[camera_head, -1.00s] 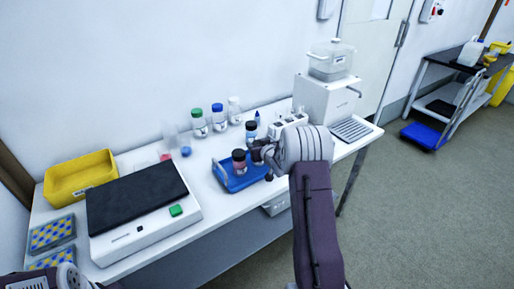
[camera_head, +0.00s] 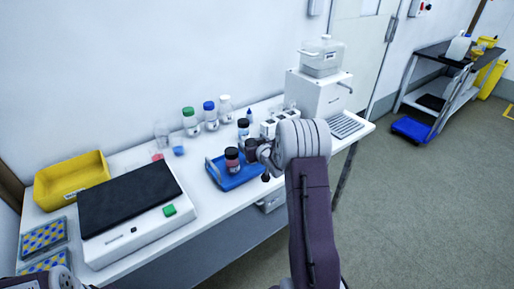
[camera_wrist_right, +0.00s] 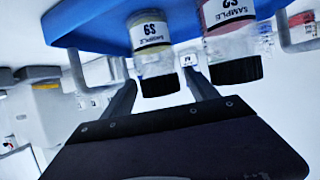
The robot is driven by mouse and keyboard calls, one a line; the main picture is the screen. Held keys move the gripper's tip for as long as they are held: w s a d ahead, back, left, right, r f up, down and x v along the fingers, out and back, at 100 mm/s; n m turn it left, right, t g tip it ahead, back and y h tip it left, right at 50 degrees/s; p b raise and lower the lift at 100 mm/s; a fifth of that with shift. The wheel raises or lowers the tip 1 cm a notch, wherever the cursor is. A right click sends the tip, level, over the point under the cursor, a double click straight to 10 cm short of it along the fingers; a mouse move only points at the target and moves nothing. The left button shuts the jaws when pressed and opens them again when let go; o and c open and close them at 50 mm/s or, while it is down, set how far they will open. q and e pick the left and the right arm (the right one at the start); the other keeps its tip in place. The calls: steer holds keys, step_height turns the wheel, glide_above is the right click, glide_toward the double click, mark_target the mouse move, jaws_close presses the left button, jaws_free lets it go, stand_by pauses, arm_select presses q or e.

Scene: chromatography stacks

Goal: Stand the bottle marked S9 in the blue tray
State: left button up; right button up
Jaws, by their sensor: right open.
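The S9 bottle (camera_wrist_right: 148,48), with a black cap and pale contents, shows in the right wrist view, where the picture is upside down. It appears upright, with its base at the blue tray (camera_wrist_right: 85,22). My right gripper (camera_wrist_right: 162,90) is open, its fingers on either side of the bottle's cap. In the head view the gripper (camera_head: 262,153) is over the right part of the blue tray (camera_head: 236,183) and mostly hides S9. Part of my left wrist (camera_head: 58,278) shows at the lower left; its fingers are not clear.
A black-capped bottle with red contents (camera_head: 232,162) stands in the tray beside S9. Another black-capped bottle (camera_head: 243,131) stands behind. Green-, blue- and white-capped bottles (camera_head: 210,117) line the wall. A black-topped device (camera_head: 130,200) is left of the tray, a white machine (camera_head: 318,95) right.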

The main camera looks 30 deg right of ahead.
steer(key=v, duration=0.9)
steer(key=shift+s+p, duration=0.15)
steer(key=shift+p, duration=0.15)
steer(key=shift+a, duration=0.1)
steer(key=s+a+f+g, duration=0.1)
steer(key=s+a, duration=0.1)
steer(key=s+a+f+g, duration=0.1)
steer(key=a+f+g, duration=0.1)
steer(key=a, duration=0.1)
steer(key=s+a+f+g, duration=0.1)
steer(key=s+a+f, duration=0.1)
steer(key=shift+s+a+f+g, duration=0.15)
steer(key=shift+s+a+g, duration=0.15)
steer(key=s+a+f+g+y, duration=0.1)
steer(key=s+a+g, duration=0.2)
steer(key=s, duration=0.6)
steer(key=s+a+f+n+g+y, duration=0.1)
steer(key=s+a+g, duration=0.3)
steer(key=s+a, duration=0.4)
steer(key=shift+s+a+f+n, duration=0.3)
steer(key=shift+s+f, duration=0.15)
steer(key=shift+f, duration=0.4)
